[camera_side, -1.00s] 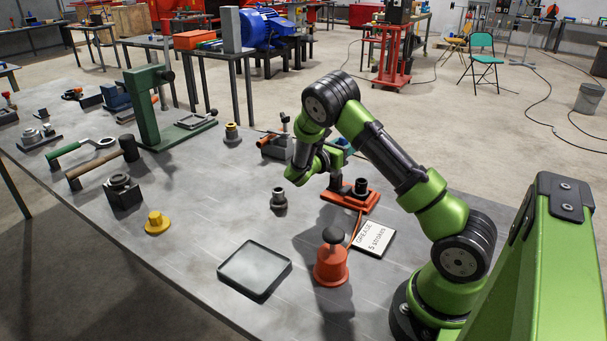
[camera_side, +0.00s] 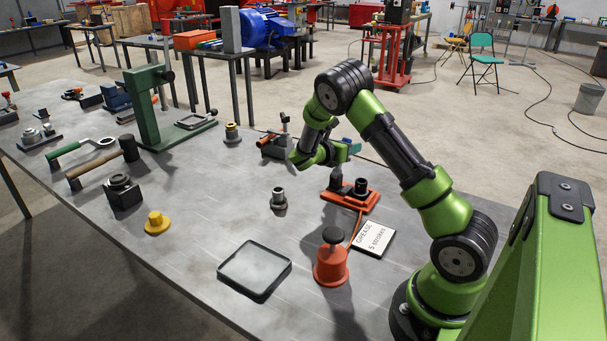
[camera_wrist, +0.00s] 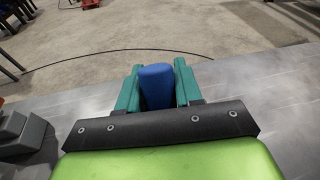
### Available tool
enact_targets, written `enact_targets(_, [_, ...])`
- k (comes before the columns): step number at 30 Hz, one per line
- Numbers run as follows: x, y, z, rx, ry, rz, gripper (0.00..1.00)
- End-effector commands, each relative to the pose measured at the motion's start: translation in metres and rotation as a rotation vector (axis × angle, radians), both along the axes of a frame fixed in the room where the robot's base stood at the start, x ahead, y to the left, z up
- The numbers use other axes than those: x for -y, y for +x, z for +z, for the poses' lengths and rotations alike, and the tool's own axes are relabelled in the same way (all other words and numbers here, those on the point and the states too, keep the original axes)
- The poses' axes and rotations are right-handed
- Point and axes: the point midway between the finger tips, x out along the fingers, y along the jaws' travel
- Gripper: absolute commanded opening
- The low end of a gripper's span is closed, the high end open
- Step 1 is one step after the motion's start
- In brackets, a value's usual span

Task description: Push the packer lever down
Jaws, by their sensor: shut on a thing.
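The packer appears to be the orange base (camera_side: 352,201) with a dark cup (camera_side: 361,187) and a short dark post (camera_side: 337,176) on it. In the wrist view, my gripper (camera_wrist: 157,90) has its teal fingers shut on either side of a blue handle (camera_wrist: 156,78), which looks like the packer lever's grip. In the side view my gripper (camera_side: 350,147) is above and behind the orange base, held well over the bench. The lever's arm and its joint to the post are mostly hidden by my gripper and wrist.
A red grease pot (camera_side: 331,268) with a black knob stands in front of the base, beside a "GREASE 5 strokes" card (camera_side: 373,239). A dark tray (camera_side: 255,270), a small bearing part (camera_side: 279,199) and a grey fixture (camera_side: 278,147) are nearby. The bench between them is clear.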

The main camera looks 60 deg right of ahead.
Motion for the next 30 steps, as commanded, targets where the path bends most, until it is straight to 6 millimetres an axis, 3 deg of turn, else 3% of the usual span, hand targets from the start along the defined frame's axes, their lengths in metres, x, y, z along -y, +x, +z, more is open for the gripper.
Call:
enact_targets(15, [0.024, 0.0, -0.037, 0.007, 0.489, -0.002, 0.0])
enact_targets(30, [0.027, 0.001, -0.071, 0.006, 0.878, -0.001, 0.0])
